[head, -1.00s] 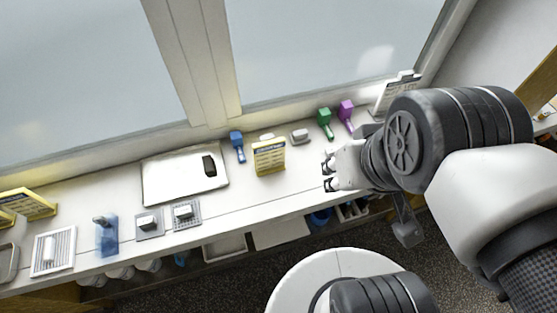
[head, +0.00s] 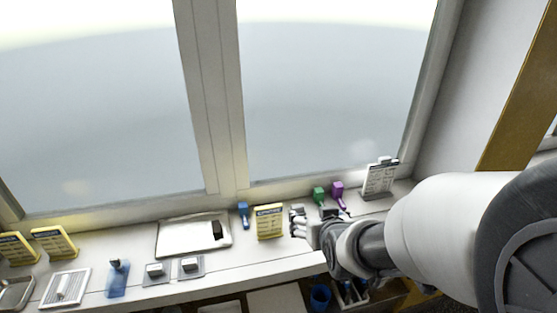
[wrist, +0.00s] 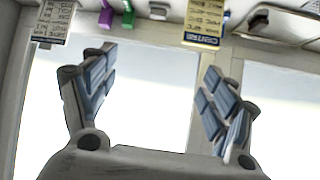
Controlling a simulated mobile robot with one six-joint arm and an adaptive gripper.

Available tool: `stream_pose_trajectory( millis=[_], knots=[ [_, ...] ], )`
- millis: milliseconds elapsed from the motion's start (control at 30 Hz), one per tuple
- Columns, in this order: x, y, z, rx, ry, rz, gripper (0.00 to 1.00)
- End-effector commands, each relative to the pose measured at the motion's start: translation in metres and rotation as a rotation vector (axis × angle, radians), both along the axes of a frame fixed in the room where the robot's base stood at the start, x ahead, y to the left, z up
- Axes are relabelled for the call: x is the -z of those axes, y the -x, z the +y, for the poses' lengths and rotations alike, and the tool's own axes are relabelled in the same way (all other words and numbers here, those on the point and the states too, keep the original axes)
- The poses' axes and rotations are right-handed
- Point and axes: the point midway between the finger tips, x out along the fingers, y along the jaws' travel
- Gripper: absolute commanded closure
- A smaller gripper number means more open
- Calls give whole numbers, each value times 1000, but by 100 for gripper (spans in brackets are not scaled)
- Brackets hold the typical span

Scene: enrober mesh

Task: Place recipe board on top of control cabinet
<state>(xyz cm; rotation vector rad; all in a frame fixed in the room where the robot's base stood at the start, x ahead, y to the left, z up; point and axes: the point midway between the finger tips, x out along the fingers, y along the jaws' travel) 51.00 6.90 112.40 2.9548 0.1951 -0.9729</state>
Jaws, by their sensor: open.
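A white board with printed lines (head: 380,180), which looks like the recipe board, leans upright at the right end of the white counter. It also shows at the upper left of the wrist view (wrist: 53,20), where the scene appears upside down. My gripper (head: 298,222) is open and empty over the counter, just right of a yellow-framed sign (head: 269,222) and well left of the white board. Its two fingers stand wide apart in the wrist view (wrist: 155,95), with only the pale window between them. I cannot identify a control cabinet in these views.
Green (head: 319,196) and purple (head: 338,192) scoop-like tools stand behind my gripper. More yellow signs (head: 53,243) stand far left. A large window backs the counter.

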Motion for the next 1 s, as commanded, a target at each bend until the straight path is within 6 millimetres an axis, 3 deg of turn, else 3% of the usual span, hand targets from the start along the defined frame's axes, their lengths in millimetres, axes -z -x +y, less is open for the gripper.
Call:
stream_pose_trajectory(
  millis=[33,233,367,500,767,867,1000],
  knots=[
    [21,-14,10,-14,-5,-32,15],
    [73,-49,44,-59,-37,-237,1],
    [106,-50,62,-89,-60,-368,0],
    [132,-36,75,-116,-84,-488,0],
    [149,-12,83,-143,-111,-612,0],
    [149,-18,86,-144,-114,-628,0],
    [148,-45,93,-143,-115,-632,0]
  ],
)
